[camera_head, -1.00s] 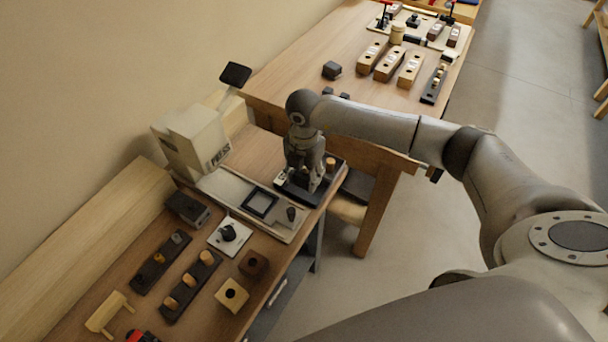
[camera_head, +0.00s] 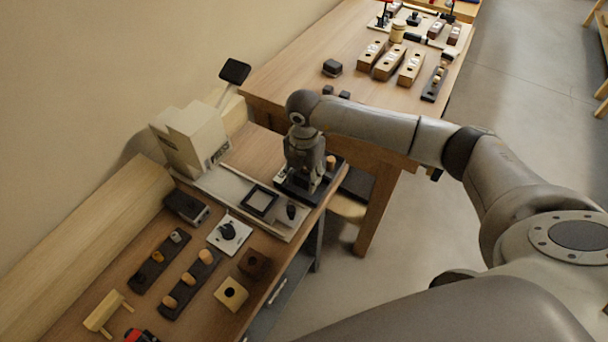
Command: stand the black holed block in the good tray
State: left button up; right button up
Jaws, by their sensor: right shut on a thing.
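My right gripper (camera_head: 304,178) points down over a dark tray (camera_head: 325,182) at the right front edge of the near bench. It is shut on a small dark block, mostly hidden by the fingers. I take it for the black holed block, but its hole does not show. Whether the block touches the tray floor cannot be told. A light wooden peg-like piece (camera_head: 331,161) stands in the same tray at the back right. No label shows on the tray, so I cannot read whether it is the good one. My left gripper is not in view.
A press (camera_head: 190,140) with a raised lever stands behind left of my gripper, on a pale base with a dark square frame (camera_head: 259,201). Holed blocks (camera_head: 232,293) and dark peg strips (camera_head: 190,285) lie nearer. Another table (camera_head: 300,80) adjoins behind.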

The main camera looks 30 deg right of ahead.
jog(key=shift+f+b, duration=1.05)
jog(key=shift+f, duration=0.45)
dwell(1.2)
jog(key=o, duration=1.1)
jog(key=shift+c, duration=0.2)
jog(key=shift+o, duration=0.8)
jog(key=shift+r, duration=0.15)
jog(key=shift+r+p, duration=2.6)
jog(key=shift+r, duration=0.8)
